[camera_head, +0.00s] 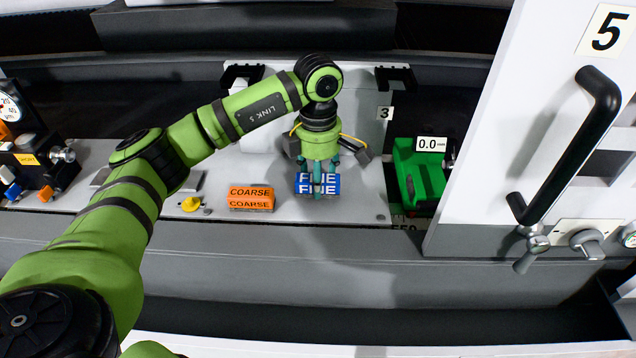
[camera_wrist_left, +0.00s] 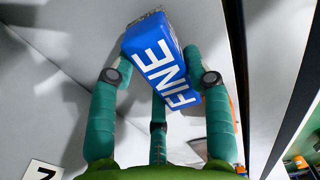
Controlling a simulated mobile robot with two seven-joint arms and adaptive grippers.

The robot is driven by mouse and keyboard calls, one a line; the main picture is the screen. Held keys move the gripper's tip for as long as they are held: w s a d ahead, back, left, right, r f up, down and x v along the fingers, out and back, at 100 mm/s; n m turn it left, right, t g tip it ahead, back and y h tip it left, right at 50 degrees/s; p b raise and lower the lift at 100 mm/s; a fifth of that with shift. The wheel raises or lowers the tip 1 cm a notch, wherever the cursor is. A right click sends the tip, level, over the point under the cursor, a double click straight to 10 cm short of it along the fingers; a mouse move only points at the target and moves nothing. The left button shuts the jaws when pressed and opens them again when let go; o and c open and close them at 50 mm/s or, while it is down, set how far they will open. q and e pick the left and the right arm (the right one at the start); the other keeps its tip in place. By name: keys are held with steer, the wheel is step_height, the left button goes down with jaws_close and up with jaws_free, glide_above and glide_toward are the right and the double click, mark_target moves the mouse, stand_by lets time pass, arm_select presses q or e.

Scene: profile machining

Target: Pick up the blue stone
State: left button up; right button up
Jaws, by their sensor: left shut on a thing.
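The blue stone (camera_head: 331,184) is a small block with white FINE lettering, at the middle of the grey plate in the head view. It also shows in the left wrist view (camera_wrist_left: 160,62), between the teal fingers. My left gripper (camera_head: 318,178) points down over it and is shut on it, with a finger in front of the lettering. In the wrist view the left gripper (camera_wrist_left: 160,85) has fingers on both sides of the block. I cannot tell whether the stone is touching the plate. My right gripper is not in view.
An orange COARSE stone (camera_head: 251,198) lies left of the blue one, with a yellow knob (camera_head: 191,204) beyond it. A green block (camera_head: 419,172) stands to the right. A white door (camera_head: 500,120) with a black handle (camera_head: 570,145) fills the right side. Gauges (camera_head: 40,150) stand far left.

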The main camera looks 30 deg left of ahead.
arm_select(q)
steer(key=r, duration=0.1)
steer(key=d+r+b, duration=0.1)
steer(key=shift+s+r, duration=0.2)
steer(key=shift+r, duration=0.2)
steer(key=s+d+r+b, duration=0.1)
steer(key=s+d+r, duration=0.5)
steer(key=d, duration=0.2)
steer(key=shift+s+d+r+b, duration=0.15)
steer(key=shift+d+r+b, duration=0.2)
steer(key=shift+d+b, duration=0.05)
steer(key=shift+o, duration=1)
